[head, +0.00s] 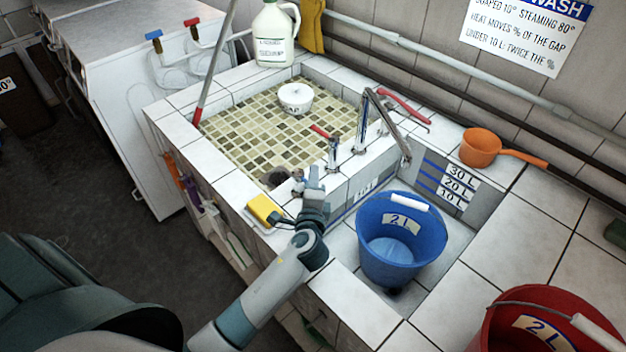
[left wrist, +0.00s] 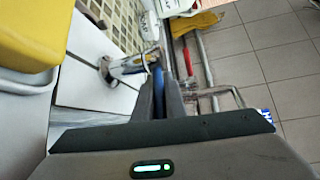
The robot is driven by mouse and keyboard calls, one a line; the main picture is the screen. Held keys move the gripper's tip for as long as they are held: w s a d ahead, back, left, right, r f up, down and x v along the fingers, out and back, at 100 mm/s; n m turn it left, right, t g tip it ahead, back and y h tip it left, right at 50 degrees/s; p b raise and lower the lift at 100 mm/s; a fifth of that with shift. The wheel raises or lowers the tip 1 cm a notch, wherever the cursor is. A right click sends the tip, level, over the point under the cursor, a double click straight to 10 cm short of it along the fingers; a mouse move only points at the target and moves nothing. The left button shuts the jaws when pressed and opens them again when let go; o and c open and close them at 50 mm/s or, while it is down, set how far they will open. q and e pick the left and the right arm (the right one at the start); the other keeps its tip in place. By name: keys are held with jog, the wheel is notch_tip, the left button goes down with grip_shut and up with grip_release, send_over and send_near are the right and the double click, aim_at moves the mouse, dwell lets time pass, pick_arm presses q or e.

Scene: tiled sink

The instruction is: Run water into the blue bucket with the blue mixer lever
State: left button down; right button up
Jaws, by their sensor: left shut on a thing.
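The blue bucket (head: 377,228), marked 2 L and with a white handle grip, stands upright in the right basin. A grey spout (head: 389,122) ends above its back rim. A paler patch shows at the bucket's bottom; I cannot tell whether it is water. My left gripper (head: 306,182) is at a chrome fitting on the near ledge between the basins. In the left wrist view, my left gripper (left wrist: 160,84) is shut on the blue lever (left wrist: 157,77), with the chrome fitting (left wrist: 110,69) beside it. The lever is hidden in the head view. My right gripper is not in view.
A red-levered tap (head: 333,151) stands behind my left gripper. A yellow sponge (head: 264,209) lies close by at left. A white bowl (head: 295,97) is in the tiled basin. An orange dipper (head: 481,148) and red bucket (head: 535,324) are at right, with bare tiles between.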

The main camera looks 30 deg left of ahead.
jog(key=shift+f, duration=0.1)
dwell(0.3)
pick_arm(q)
jog(key=c, duration=1.8)
grip_release()
